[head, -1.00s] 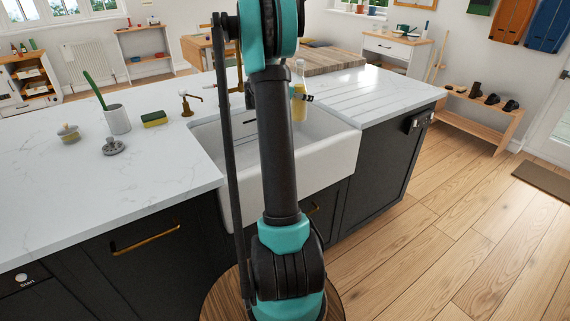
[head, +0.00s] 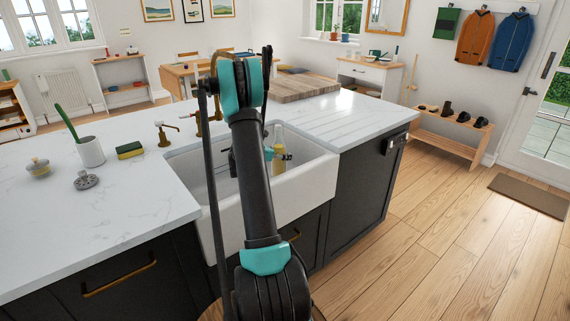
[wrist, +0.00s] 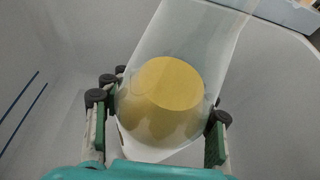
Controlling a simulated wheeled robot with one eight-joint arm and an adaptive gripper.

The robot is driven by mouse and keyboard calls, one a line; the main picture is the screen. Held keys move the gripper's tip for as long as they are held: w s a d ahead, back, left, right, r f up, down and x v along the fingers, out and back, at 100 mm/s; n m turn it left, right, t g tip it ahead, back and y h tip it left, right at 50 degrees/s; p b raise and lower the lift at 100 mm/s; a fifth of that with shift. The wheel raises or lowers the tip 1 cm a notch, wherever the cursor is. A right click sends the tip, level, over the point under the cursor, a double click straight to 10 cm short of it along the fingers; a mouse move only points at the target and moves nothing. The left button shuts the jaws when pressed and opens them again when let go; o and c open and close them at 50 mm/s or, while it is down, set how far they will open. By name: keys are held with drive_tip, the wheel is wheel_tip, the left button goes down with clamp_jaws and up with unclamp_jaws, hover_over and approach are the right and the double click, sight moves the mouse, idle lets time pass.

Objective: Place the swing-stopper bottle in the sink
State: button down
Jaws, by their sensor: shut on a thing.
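The swing-stopper bottle (head: 278,142), clear glass with yellow contents, is upright inside the right part of the white sink (head: 228,212) in the head view. Its neck rises above the rim. My gripper (wrist: 160,108) is shut around the bottle, which also shows in the wrist view (wrist: 165,95), with dark-tipped fingers on both sides. The pale basin walls surround it there. Whether the bottle's base touches the sink floor cannot be told. My arm hides part of the sink in the head view.
A brass tap (head: 205,118) and soap dispenser (head: 166,132) stand behind the sink. A sponge (head: 130,150), a white pot (head: 91,152) and a grey strainer (head: 86,180) are on the left counter. The ribbed drainer (head: 330,125) at right is clear.

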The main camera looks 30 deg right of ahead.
sight(285, 163)
drive_tip(key=shift+f, duration=2.15)
drive_tip(key=shift+f, duration=0.15)
drive_tip(key=c, duration=0.5)
unclamp_jaws()
drive_tip(key=shift+c, duration=0.2)
drive_tip(key=shift+a+r, duration=0.25)
drive_tip(key=shift+a, duration=0.1)
drive_tip(key=v, duration=1.1)
drive_tip(key=shift+r, duration=0.15)
drive_tip(key=shift+s+a, duration=0.1)
